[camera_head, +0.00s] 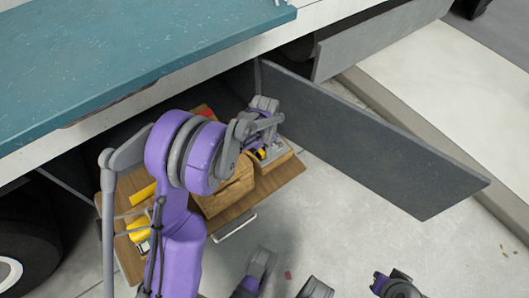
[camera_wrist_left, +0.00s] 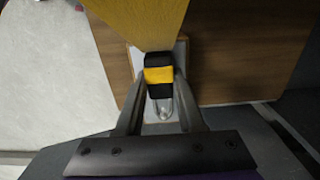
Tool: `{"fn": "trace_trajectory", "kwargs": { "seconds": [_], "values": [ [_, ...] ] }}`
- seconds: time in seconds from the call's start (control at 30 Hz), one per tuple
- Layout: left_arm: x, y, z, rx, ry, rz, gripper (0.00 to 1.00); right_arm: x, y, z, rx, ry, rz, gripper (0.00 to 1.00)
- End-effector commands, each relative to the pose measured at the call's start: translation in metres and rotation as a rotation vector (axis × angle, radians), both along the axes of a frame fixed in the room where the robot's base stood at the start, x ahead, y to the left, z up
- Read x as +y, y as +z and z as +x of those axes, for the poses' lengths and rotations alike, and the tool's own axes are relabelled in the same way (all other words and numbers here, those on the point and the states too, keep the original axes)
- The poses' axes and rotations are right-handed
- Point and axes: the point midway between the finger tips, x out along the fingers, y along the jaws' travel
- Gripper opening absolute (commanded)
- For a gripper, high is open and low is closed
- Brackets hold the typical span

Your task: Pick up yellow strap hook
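The yellow strap hook, a yellow-and-black strap with a metal hook, is in a small light box on the wooden drawer. In the head view its yellow part (camera_head: 262,153) shows just below my left gripper (camera_head: 268,122). In the left wrist view the strap hook (camera_wrist_left: 159,75) lies between the two fingers of my left gripper (camera_wrist_left: 161,82). The fingers are apart, one on each side of the strap, and very close to it. I see no clear contact.
The wooden drawer (camera_head: 286,178) also holds a wooden box (camera_head: 228,190) beside the small box, and yellow items (camera_head: 140,231) at the left. A grey door panel (camera_head: 370,145) stands open to the right. A teal truck bed (camera_head: 130,50) overhangs behind. The floor ahead is mostly clear.

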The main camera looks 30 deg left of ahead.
Motion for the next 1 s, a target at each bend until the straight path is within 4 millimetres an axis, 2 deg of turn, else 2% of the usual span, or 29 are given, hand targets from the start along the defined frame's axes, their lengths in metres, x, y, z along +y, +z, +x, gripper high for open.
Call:
{"fn": "trace_trajectory", "kwargs": {
  "seconds": [0.03, 0.13, 0.53, 0.67, 0.9, 1.0],
  "values": [
    [0.000, 0.000, 0.000, 0.000, 0.000, 0.000, 0.17, 0.000, 0.000, 0.000, 0.000, 0.000, 0.000, 0.00],
    [0.000, 0.000, 0.000, 0.000, 0.000, 0.000, 0.00, 0.000, 0.000, 0.000, 0.000, 0.000, 0.000, 0.00],
    [0.000, 0.004, 0.000, 0.000, 0.000, 0.000, 0.00, 0.000, 0.002, 0.000, 0.000, 0.000, 0.000, 0.00],
    [0.000, 0.023, 0.000, 0.000, 0.000, 0.000, 0.00, 0.000, 0.009, -0.001, -0.002, 0.000, 0.000, 0.00],
    [0.000, 0.073, 0.000, -0.001, 0.000, 0.000, 0.00, 0.000, 0.026, -0.004, -0.008, 0.000, 0.000, 0.00],
    [0.000, 0.088, 0.000, -0.001, 0.000, 0.000, 0.00, 0.000, 0.030, -0.004, -0.009, 0.000, 0.000, 0.00]
  ]
}}
